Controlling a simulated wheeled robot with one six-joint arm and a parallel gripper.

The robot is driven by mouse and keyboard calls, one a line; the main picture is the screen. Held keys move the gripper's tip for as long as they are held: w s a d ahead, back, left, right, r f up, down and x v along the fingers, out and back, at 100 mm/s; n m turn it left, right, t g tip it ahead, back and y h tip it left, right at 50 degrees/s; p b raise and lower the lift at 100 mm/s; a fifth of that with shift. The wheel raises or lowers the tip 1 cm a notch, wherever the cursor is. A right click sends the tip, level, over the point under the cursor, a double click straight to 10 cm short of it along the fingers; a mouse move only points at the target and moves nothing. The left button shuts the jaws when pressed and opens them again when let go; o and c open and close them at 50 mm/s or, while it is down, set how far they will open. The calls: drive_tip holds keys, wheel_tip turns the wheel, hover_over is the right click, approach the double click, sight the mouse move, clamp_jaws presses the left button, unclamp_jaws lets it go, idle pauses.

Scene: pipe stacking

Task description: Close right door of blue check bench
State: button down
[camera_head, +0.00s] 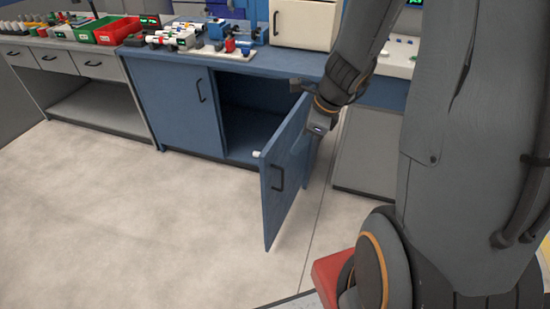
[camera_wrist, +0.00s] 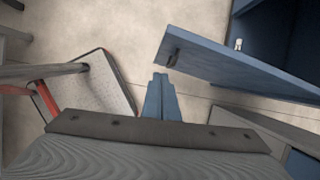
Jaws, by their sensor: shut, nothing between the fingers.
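The blue bench (camera_head: 225,62) stands against the back in the head view. Its left door (camera_head: 176,108) is shut. Its right door (camera_head: 288,172) stands wide open, swung out into the room, with a dark handle (camera_head: 278,178) on the face towards me. The door also shows in the wrist view (camera_wrist: 235,68), with its handle (camera_wrist: 172,58) near the free end. My gripper (camera_wrist: 160,76) is shut and empty, on the outer-face side of the door. In the head view the wrist overlaps the door near its hinge side; whether they touch cannot be told.
A small white piece (camera_head: 257,154) shows at the door's inner side. A grey bench (camera_head: 93,105) with a red bin (camera_head: 116,30) stands left. A red-topped object (camera_head: 330,275) is close to my arm. Pale floor (camera_head: 150,220) before the bench is clear.

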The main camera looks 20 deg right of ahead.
drive_tip(key=w+a+f+m+b, duration=0.2)
drive_tip(key=w+a+f, duration=0.2)
drive_tip(key=f, duration=0.5)
drive_tip(key=shift+w+a+f, duration=0.35)
drive_tip(key=shift+w+f, duration=0.05)
drive_tip(key=shift+w, duration=0.65)
drive_tip(key=shift+w, duration=0.1)
